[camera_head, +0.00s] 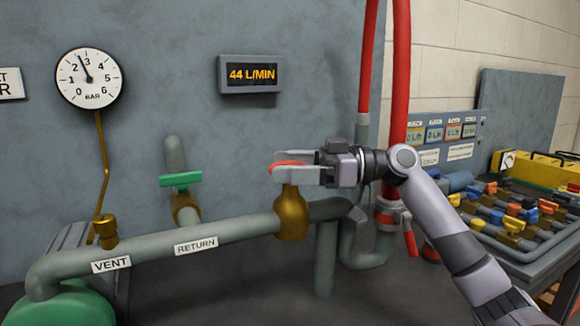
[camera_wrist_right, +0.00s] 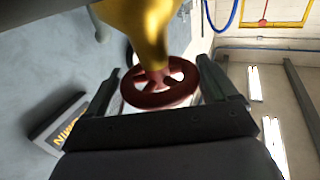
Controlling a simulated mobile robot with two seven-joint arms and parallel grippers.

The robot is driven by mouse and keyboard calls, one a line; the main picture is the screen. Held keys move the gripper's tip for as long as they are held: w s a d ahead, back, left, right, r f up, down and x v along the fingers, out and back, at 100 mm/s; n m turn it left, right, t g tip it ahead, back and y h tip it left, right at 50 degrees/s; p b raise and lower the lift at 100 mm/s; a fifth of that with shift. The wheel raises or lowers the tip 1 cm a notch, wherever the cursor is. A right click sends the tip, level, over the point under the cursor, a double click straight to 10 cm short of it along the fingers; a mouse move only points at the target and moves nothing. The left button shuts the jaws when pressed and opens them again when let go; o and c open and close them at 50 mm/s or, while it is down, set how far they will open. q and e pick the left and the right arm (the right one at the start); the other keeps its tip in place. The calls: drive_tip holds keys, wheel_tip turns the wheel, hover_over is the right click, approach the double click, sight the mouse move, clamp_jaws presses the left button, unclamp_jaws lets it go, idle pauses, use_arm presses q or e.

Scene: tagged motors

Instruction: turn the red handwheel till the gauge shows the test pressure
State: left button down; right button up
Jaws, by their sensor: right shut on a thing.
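The red handwheel (camera_head: 288,164) sits on top of a brass valve (camera_head: 291,215) on the grey return pipe. My right gripper (camera_head: 290,173) reaches in from the right and is shut on the wheel's rim. In the right wrist view the spoked red wheel (camera_wrist_right: 160,88) lies between the two fingers (camera_wrist_right: 158,90), with the brass body (camera_wrist_right: 145,30) beyond it. The round gauge (camera_head: 90,78) hangs on the wall at upper left; its needle points a little short of 3 bar. My left gripper is not in view.
A digital display (camera_head: 250,74) reads 44 L/MIN. A green-handled valve (camera_head: 180,180) stands left of the brass valve. Red vertical pipes (camera_head: 401,80) rise just behind my right arm. A bench with coloured valves (camera_head: 520,215) is at the right.

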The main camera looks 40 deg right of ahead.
drive_tip(key=o, duration=0.8)
drive_tip(key=shift+o, duration=0.2)
drive_tip(key=shift+s+d, duration=0.1)
drive_tip(key=shift+d, duration=0.05)
drive_tip(key=shift+s+d+f, duration=0.1)
drive_tip(key=shift+s+d, duration=0.1)
drive_tip(key=b+v, duration=0.1)
drive_tip(key=v, duration=0.5)
drive_tip(key=shift+b, duration=0.35)
drive_tip(key=shift+s+d, duration=0.1)
drive_tip(key=shift+d, duration=0.05)
